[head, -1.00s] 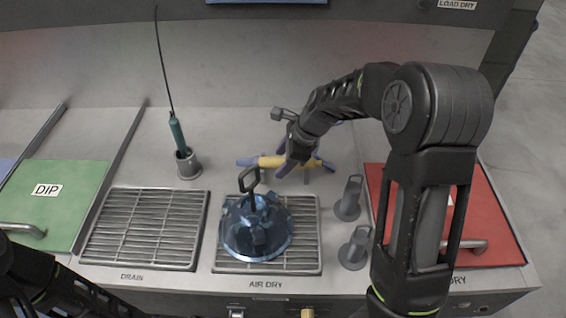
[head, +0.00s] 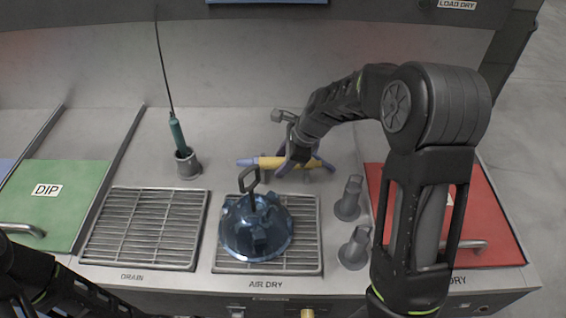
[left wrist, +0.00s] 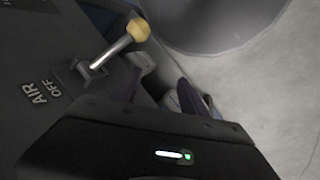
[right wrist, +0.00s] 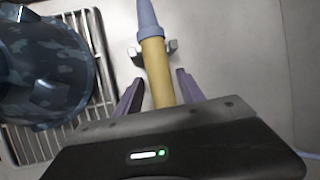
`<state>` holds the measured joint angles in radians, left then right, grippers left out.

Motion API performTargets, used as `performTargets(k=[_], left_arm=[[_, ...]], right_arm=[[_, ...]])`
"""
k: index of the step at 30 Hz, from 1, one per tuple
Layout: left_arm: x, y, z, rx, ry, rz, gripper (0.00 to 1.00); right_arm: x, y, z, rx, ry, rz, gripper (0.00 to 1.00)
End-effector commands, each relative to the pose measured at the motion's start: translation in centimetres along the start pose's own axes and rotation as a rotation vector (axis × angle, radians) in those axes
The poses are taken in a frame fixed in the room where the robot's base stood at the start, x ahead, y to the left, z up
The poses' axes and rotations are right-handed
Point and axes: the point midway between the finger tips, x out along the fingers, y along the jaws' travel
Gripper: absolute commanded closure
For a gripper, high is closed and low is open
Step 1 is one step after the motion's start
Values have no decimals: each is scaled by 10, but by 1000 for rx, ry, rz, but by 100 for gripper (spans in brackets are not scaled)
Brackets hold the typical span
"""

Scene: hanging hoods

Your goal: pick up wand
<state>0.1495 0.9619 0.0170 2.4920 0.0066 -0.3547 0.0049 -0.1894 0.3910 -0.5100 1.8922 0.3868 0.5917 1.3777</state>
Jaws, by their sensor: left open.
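The wand (head: 271,162), with a yellow grip and a blue-grey nozzle, lies crosswise on a small support at the back of the bench. In the right wrist view the wand (right wrist: 156,68) runs between the two fingers of my right gripper (right wrist: 158,92), with gaps visible on both sides. My right gripper (head: 299,160) is open around the wand's right part in the head view; the arm hides some of it. My left gripper (left wrist: 160,92) is open and empty near the front panel, by a yellow-tipped lever (left wrist: 137,29).
A blue domed object (head: 256,232) with a black handle stands on the air dry grate (head: 307,262), left of my right arm. A green-handled thin rod (head: 176,132) stands in a grey cup (head: 188,166). Two grey pegs (head: 348,200) stand beside the red lid (head: 492,222). The drain grate (head: 145,228) is empty.

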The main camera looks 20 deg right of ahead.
Motion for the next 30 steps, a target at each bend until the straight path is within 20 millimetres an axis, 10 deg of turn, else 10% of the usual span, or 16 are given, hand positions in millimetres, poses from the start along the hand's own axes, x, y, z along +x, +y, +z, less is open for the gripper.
performTargets(k=[16,30], left_arm=[[0,0,0,0,0,0,49],[0,0,0,0,0,0,49]], right_arm=[[0,0,0,0,0,0,100],[0,0,0,0,0,0,100]])
